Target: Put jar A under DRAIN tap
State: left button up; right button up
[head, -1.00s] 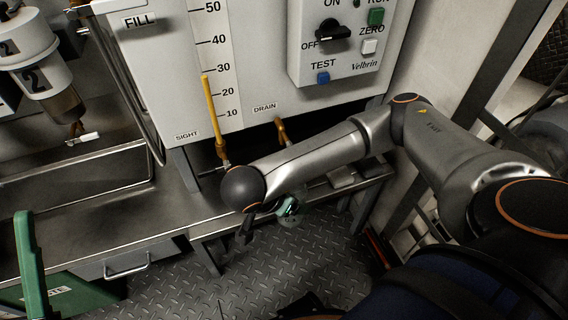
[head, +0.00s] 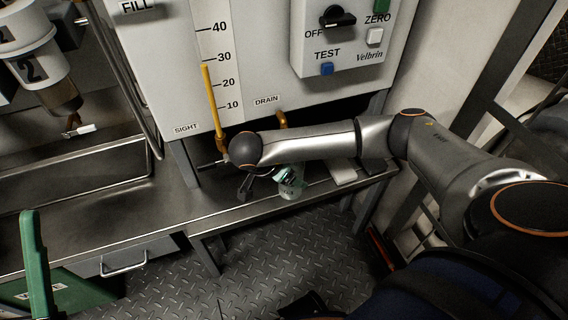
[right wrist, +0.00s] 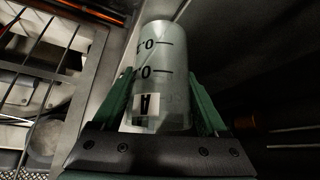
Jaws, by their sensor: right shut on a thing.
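Jar A (right wrist: 160,75) is a clear, graduated jar with an "A" label, held between the green fingers of my right gripper (right wrist: 165,105) in the right wrist view. In the head view the jar (head: 291,188) shows below my right forearm, at the front edge of the bench, partly hidden by the gripper (head: 283,174). My left gripper is not in view.
The yellow sight tube (head: 211,100) stands left of the drain. The metal bench (head: 105,215) runs below the tank, with a sink at left. A control box (head: 345,40) is on the tank front.

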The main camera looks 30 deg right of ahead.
jog(key=w+b, duration=0.1)
jog(key=w, duration=0.1)
jog(key=w+d+b, duration=0.1)
jog(key=w, duration=0.2)
jog(key=shift+d+f, duration=0.1)
jog(key=shift+f, duration=0.05)
jog(key=shift+s, duration=0.1)
jog(key=o, duration=1.3)
jog(key=shift+f, duration=0.1)
